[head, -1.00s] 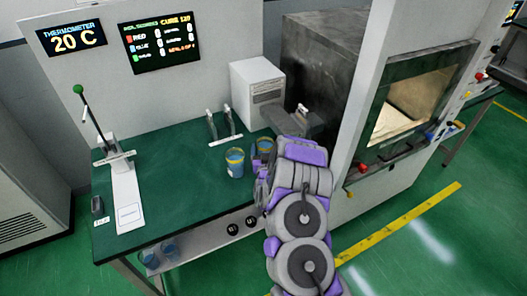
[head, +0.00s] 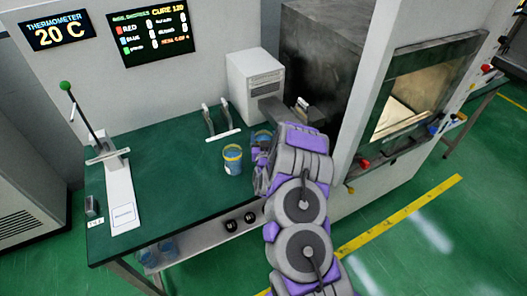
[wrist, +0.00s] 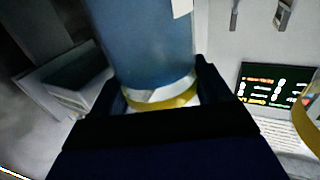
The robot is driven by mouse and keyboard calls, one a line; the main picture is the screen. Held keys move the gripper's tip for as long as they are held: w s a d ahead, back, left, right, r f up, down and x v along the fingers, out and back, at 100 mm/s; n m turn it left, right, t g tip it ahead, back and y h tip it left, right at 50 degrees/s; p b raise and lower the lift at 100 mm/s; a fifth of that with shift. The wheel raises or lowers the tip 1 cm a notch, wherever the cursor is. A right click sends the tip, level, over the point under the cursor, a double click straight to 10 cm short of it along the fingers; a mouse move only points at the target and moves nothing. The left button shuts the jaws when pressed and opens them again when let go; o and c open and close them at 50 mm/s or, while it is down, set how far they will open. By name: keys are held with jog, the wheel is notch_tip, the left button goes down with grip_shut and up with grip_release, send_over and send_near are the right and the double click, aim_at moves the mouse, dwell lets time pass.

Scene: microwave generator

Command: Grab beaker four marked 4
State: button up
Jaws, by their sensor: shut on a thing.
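A blue beaker (wrist: 145,45) with a yellow band fills the upper middle of the wrist view, between the two fingers of my gripper (wrist: 160,88). My gripper is shut on it. In the head view my gripper (head: 261,172) is at the right part of the green bench, and a blue beaker (head: 263,136) shows partly behind it. Another blue beaker with a yellow rim (head: 232,160) stands upright on the bench just left of my gripper. No number can be read on either beaker.
The green bench (head: 180,160) is clear in its middle. A lever press (head: 120,190) stands left, a white box (head: 255,85) at the back, and a machine with an open window (head: 415,90) at right. More beakers (head: 150,257) sit on a lower shelf.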

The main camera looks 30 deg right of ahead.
jog(key=shift+d+f, duration=0.1)
jog(key=shift+d, duration=0.4)
jog(key=c, duration=0.4)
jog(key=shift+a, duration=0.1)
jog(key=c, duration=0.3)
jog(key=shift+a, duration=0.2)
jog(key=shift+c, duration=0.6)
